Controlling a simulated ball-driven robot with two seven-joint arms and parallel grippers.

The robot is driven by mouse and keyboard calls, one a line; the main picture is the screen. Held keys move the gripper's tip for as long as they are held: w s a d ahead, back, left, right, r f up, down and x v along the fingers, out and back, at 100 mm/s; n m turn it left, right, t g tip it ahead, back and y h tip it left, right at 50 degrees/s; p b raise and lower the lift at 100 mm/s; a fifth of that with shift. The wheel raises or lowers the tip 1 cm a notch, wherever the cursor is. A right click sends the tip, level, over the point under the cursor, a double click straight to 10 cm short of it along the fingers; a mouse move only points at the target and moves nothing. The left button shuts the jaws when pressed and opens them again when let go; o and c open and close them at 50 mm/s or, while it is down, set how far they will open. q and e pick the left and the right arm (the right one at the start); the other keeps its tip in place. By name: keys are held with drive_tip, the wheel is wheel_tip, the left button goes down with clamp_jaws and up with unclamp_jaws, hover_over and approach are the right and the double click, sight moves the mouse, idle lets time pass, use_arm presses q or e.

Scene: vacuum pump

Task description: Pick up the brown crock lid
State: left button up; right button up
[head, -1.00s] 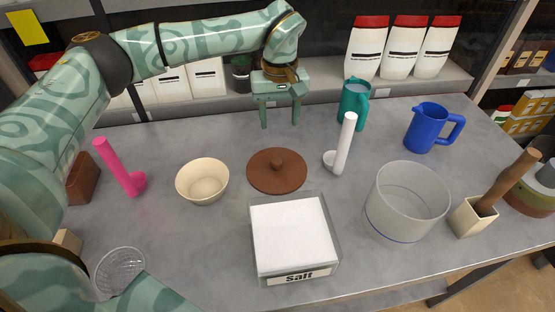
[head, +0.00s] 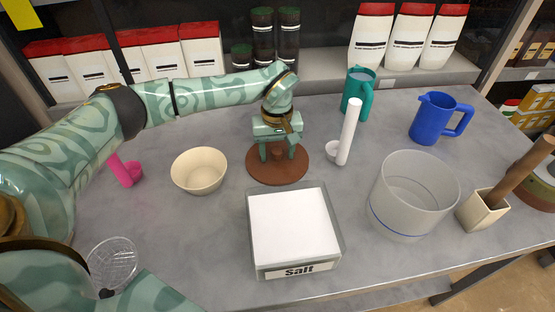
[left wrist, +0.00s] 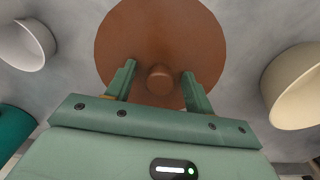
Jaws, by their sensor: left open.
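The brown crock lid (head: 276,174) lies flat on the grey table, a round disc with a small knob at its middle. It fills the upper middle of the left wrist view (left wrist: 160,35), where its knob (left wrist: 160,79) shows. My left gripper (head: 277,154) is open, pointing down over the lid. Its fingers (left wrist: 158,82) stand on either side of the knob, apart from it. How high the fingertips are above the lid I cannot tell exactly. My right gripper is not in view.
A salt box (head: 295,232) stands close in front of the lid. A cream bowl (head: 199,170) is to its left and a white-handled scoop (head: 348,132) to its right. A clear container (head: 412,195), a blue jug (head: 438,119) and a teal jug (head: 357,91) stand farther right.

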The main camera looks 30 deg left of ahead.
use_arm(q)
drive_tip(key=c, duration=1.1)
drive_tip(key=shift+r, duration=0.15)
